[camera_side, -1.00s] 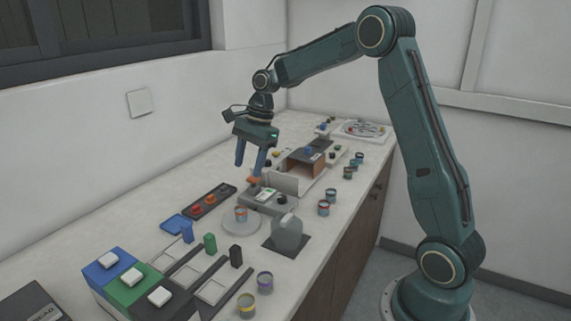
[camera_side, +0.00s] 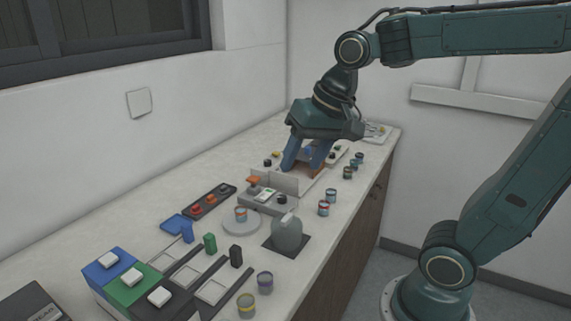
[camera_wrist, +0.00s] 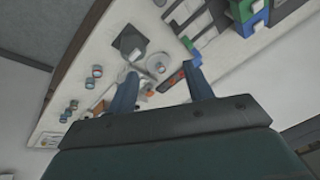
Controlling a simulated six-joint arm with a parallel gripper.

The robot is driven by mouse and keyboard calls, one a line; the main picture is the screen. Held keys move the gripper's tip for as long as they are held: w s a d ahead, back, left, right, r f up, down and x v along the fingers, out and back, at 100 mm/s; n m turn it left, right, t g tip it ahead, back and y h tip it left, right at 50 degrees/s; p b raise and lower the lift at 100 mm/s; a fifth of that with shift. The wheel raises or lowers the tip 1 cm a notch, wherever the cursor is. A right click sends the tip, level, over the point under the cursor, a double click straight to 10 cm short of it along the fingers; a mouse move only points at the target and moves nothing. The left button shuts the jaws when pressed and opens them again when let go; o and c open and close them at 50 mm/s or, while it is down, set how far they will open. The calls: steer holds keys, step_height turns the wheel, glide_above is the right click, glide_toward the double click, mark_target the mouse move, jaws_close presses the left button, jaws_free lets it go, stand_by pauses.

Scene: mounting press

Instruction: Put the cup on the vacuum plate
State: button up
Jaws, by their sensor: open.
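A small cup with a coloured band (camera_side: 241,214) stands upright on a round pale plate (camera_side: 229,228) in the middle of the counter; I cannot tell whether this is the vacuum plate. The round plate also shows in the wrist view (camera_wrist: 153,63), between my fingers. My gripper (camera_side: 301,168) is open and empty, fingers down, over the far part of the counter near the open-fronted brown box. It is behind and to the right of the plate, well apart from it. Several similar cups stand along the front edge, including a red and blue one (camera_side: 323,208).
A grey jug-like container (camera_side: 287,236) stands on a dark mat, right of the plate. A device with an orange part (camera_side: 253,181) is behind the plate. A dark tray (camera_side: 221,197) is at left. Blue, green and black blocks (camera_side: 109,262) fill the near left.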

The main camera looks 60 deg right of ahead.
steer(key=s+f+n+t, duration=0.1)
steer(key=s+f+n, duration=0.1)
steer(key=s+n, duration=0.4)
steer(key=s, duration=0.3)
steer(key=shift+s+a+f+h, duration=0.15)
steer(key=shift+a+h, duration=0.1)
steer(key=shift+h, duration=0.05)
